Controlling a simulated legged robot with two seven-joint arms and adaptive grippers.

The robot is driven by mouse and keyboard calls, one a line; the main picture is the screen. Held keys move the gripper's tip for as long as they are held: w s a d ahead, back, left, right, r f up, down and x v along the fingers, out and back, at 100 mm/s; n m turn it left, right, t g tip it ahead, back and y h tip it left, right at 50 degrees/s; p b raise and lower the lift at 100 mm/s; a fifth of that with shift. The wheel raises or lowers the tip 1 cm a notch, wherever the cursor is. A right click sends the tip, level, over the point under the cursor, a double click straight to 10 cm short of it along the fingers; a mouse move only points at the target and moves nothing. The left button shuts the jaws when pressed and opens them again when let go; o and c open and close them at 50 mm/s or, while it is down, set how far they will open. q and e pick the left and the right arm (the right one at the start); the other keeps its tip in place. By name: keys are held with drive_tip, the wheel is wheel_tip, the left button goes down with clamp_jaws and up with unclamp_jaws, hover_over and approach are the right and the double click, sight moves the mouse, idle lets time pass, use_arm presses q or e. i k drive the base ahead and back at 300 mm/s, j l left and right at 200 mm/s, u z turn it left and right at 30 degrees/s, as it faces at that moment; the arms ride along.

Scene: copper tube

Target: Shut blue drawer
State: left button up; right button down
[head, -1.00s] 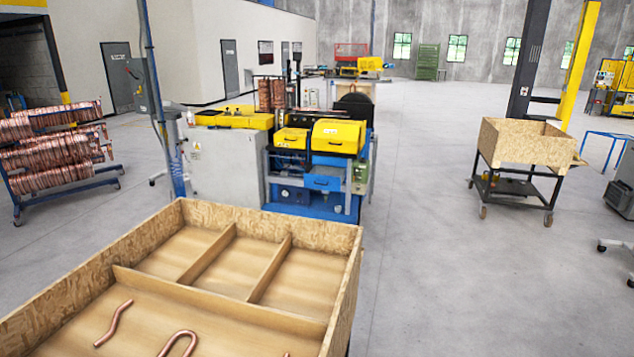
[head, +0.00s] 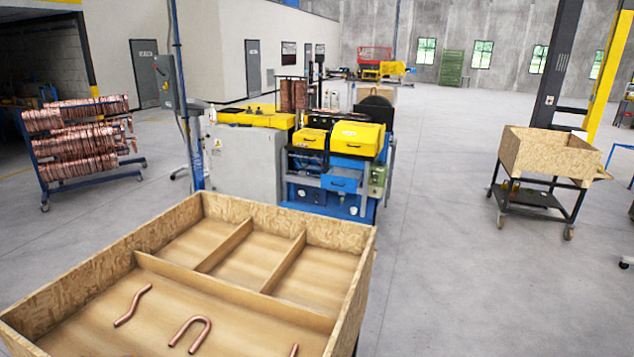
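The blue drawer (head: 341,183) is in the front of a blue and yellow machine (head: 330,208) in the middle of the head view. It has a dark handle on its front and sits below the yellow covers. Its front appears to stand out a little from the machine, but at this distance I cannot tell how far it is open. Neither of my grippers shows in the view.
A divided wooden bin (head: 310,228) with a few bent copper tubes (head: 133,305) fills the foreground, between me and the machine. A grey cabinet (head: 245,163) adjoins the machine. Open floor (head: 450,260) lies right, before a wheeled cart (head: 545,165).

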sight(342, 180)
drive_tip(key=k+l, duration=0.1)
drive_tip(key=l, duration=0.35)
drive_tip(key=k+l+u, duration=0.1)
drive_tip(key=l, duration=0.35)
drive_tip(key=k+l, duration=0.15)
drive_tip(key=l, duration=0.3)
drive_tip(key=i+l, duration=0.2)
drive_tip(key=l, duration=0.15)
drive_tip(key=i+l+u, duration=0.1)
drive_tip(key=l, duration=0.25)
drive_tip(key=i+l, duration=0.3)
drive_tip(key=i+l+u, duration=0.1)
drive_tip(key=l, duration=0.3)
drive_tip(key=i+l+u, duration=0.25)
drive_tip(key=i+l, duration=1.6)
drive_tip(key=l, duration=0.05)
